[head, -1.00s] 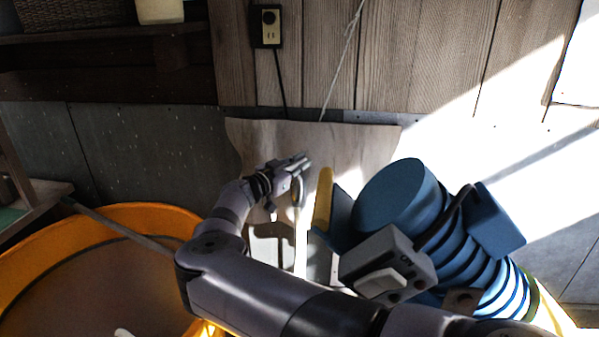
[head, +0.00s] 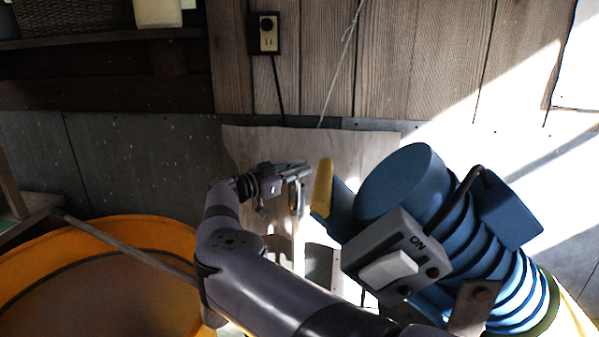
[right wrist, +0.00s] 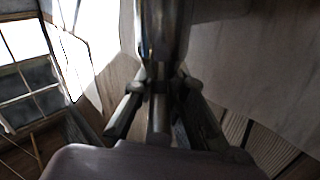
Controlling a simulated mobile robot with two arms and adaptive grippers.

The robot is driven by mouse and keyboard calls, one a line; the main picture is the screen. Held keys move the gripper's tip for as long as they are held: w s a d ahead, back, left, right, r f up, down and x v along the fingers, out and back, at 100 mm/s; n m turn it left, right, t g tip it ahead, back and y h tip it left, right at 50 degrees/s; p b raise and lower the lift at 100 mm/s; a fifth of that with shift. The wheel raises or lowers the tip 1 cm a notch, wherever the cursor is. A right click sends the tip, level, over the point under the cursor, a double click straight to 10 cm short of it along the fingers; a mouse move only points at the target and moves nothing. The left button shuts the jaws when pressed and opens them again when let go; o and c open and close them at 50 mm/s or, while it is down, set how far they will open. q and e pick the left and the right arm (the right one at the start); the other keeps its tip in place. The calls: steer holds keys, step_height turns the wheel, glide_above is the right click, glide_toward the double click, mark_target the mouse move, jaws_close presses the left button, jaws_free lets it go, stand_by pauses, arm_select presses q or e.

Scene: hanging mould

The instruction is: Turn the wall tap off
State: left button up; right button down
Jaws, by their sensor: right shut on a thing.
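In the head view my right gripper (head: 297,173) is at a brownish panel on the wall, its arm reaching up from the bottom. A shiny metal piece, apparently part of the wall tap (right wrist: 162,28), stands upright in the right wrist view. The right gripper also shows there (right wrist: 160,88), its fingers on both sides of a narrow metal part, shut on it. In the head view a slim part hangs just below the fingers; the rest of the tap is hard to make out. I cannot tell which way its handle is turned. My left gripper is not in view.
A blue ribbed machine (head: 400,185) with a grey switch box (head: 398,262) stands close to the right of the gripper. An orange round tub (head: 110,228) is at lower left. A socket (head: 265,33) with a cord is on the wooden wall above.

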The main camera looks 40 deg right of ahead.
steer(key=c, duration=1.6)
jaws_free()
steer(key=shift+a, duration=0.1)
steer(key=w+a, duration=0.1)
steer(key=a, duration=1)
steer(key=shift+w+a, duration=0.25)
steer(key=shift+a, duration=0.15)
